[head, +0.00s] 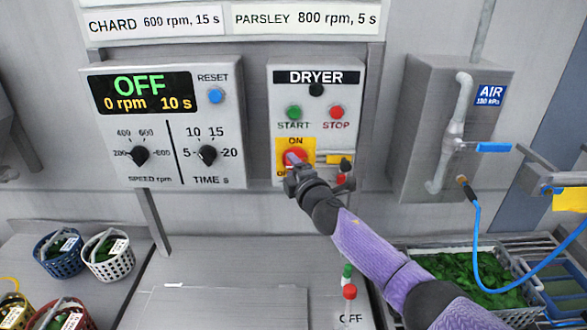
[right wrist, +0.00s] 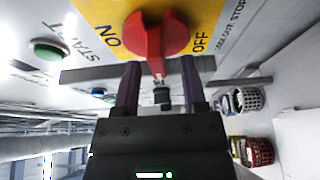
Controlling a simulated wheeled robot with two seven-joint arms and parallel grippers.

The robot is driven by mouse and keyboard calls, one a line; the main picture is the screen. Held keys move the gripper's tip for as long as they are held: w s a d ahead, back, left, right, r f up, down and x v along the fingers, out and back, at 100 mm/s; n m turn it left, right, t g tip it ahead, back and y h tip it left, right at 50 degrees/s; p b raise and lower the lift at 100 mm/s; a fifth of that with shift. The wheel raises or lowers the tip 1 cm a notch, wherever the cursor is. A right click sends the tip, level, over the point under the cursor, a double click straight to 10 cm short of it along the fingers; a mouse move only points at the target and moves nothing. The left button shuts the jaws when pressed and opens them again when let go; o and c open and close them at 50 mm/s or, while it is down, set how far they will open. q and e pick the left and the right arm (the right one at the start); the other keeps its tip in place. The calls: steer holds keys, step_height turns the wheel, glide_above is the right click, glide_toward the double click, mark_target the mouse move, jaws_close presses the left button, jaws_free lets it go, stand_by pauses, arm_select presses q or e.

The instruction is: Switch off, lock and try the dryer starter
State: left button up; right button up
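The dryer starter (head: 345,105) is a grey wall box marked DRYER with a green START button (head: 293,112) and a red STOP button (head: 337,112). Its red rotary handle (right wrist: 158,35) sits on a yellow plate (head: 307,144) marked ON and OFF. A small dark piece between the fingers is unclear. A red item like a padlock (head: 346,182) shows right of the handle, partly hidden. My left gripper is out of view.
The spinner panel (head: 160,120) at left reads OFF, 0 rpm. An air valve box (head: 420,110) with a blue hose (head: 480,250) is at right.

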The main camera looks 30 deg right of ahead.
steer(key=s+p, duration=0.1)
steer(key=s, duration=0.9)
steer(key=shift+a, duration=0.25)
